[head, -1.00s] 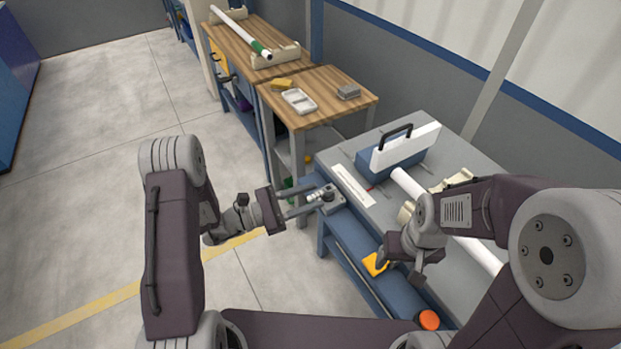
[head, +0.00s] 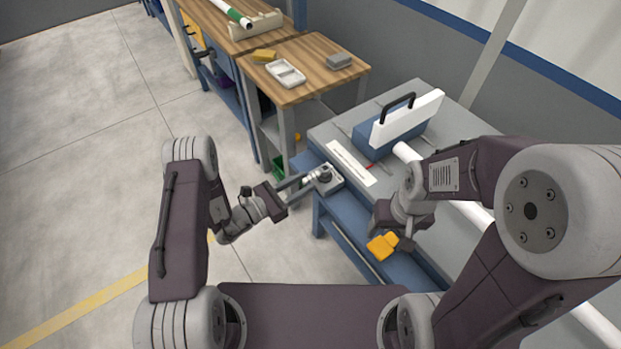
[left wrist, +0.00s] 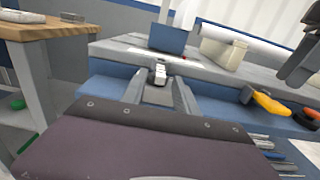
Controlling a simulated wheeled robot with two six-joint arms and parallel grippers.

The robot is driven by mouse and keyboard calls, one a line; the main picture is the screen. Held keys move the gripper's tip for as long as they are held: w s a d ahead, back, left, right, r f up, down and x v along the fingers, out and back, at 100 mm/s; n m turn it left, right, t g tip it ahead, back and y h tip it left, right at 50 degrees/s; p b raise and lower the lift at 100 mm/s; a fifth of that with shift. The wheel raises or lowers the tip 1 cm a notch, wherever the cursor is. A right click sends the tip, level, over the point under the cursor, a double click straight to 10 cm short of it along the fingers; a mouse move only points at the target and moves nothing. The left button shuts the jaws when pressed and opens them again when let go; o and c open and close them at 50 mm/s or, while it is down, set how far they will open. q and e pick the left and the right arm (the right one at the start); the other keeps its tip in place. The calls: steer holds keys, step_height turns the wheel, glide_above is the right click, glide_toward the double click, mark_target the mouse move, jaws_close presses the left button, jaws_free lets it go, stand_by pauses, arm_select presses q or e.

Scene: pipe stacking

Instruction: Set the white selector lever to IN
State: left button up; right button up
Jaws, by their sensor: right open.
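The white selector lever (head: 312,176) sits on a small grey plate (head: 326,180) at the near left corner of the bench. It also shows in the left wrist view (left wrist: 160,74). My left gripper (head: 299,189) reaches it from the left. In the left wrist view its fingers (left wrist: 160,92) are apart, with the lever beyond and between their tips; I cannot tell whether they touch it. The lever's markings are too small to read. My right gripper (head: 407,242) is over the bench's front edge, beside a yellow object, its fingertips hard to make out.
The grey bench top (head: 333,130) holds a blue box with a white panel and black handle (head: 405,122), a white label strip (head: 351,163) and a long white pipe (head: 470,212). A wooden table (head: 312,82) stands behind.

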mark_target(310, 180)
arm_select(q)
steer(key=shift+x, duration=1.6)
steer(key=shift+c, duration=0.2)
jaws_close()
